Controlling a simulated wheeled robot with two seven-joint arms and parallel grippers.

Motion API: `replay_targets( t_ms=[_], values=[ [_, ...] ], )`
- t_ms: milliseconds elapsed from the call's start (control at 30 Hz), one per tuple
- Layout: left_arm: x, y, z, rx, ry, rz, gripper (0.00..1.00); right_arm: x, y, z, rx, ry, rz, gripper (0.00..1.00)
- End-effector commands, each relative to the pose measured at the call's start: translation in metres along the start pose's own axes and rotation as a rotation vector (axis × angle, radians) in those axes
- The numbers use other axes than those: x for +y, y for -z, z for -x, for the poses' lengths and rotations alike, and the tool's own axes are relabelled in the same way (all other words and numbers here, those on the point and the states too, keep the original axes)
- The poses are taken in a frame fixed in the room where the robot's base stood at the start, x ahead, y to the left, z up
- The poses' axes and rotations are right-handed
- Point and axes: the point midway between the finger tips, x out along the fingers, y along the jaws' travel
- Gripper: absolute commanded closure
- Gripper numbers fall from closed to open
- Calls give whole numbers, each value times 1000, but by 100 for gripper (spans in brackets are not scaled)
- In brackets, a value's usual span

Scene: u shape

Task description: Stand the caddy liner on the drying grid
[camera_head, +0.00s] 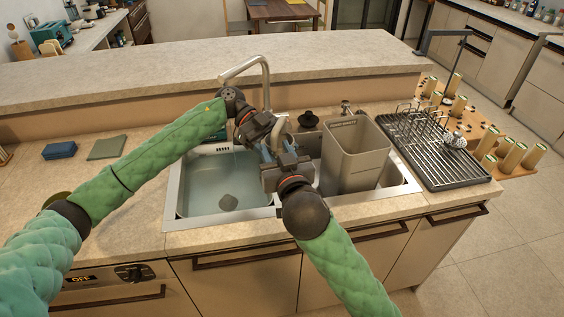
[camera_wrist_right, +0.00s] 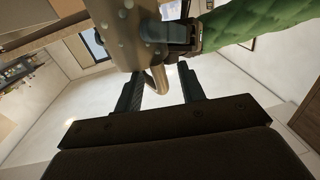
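A wet grey metal piece with droplets (camera_wrist_right: 128,30), seemingly the caddy liner, shows at the top of the right wrist view; a curved bar (camera_wrist_right: 157,77) hangs from it. In the head view it is mostly hidden between my grippers. My left gripper (camera_head: 267,143) is over the sink divider and appears closed on this piece. My right gripper (camera_head: 283,162) is just in front and below. Its fingers (camera_wrist_right: 160,92) are apart, with the bar between them and gaps on both sides. The dark ribbed drying grid (camera_head: 455,178) lies on the counter at the right.
A tall grey-beige bin (camera_head: 352,165) stands in the right basin, close to my right gripper. The left basin (camera_head: 205,190) holds water. A faucet (camera_head: 262,70) rises behind. A wire rack (camera_head: 425,122) and a small patterned item (camera_head: 453,141) occupy the grid's back and right; its front is clear.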

Motion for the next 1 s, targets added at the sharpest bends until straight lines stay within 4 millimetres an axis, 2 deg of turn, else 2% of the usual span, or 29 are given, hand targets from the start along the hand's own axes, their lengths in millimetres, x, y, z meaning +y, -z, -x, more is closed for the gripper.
replay_targets(
  t_ms=[100, 233, 600, 667, 800, 833, 900, 933, 1000],
  values=[
    [0, 0, 0, 0, 0, 0, 58, 0, 0, -14, 1, 0, 0, 61],
    [0, 0, 0, 0, 0, 0, 58, 0, 0, -23, 1, 0, 0, 61],
    [0, 0, 0, 0, 0, 0, 58, 0, 0, -27, 0, 0, 0, 61],
    [0, 0, 0, 0, 0, 0, 58, 0, 0, -27, 0, 0, 0, 68],
    [0, 0, 0, 0, 0, 0, 58, 0, 0, -27, 0, 0, -1, 96],
    [0, 0, 0, 0, 0, 0, 58, 0, 0, -27, 0, 0, -1, 100],
    [0, 0, 0, 0, 0, 0, 58, -1, 0, -27, 0, 1, -1, 100],
    [0, 0, 0, 0, 0, 0, 32, -1, 0, -27, 1, 1, -1, 100],
    [0, 0, 0, 0, 0, 0, 18, -1, 0, -27, 1, 1, -1, 100]
  ],
)
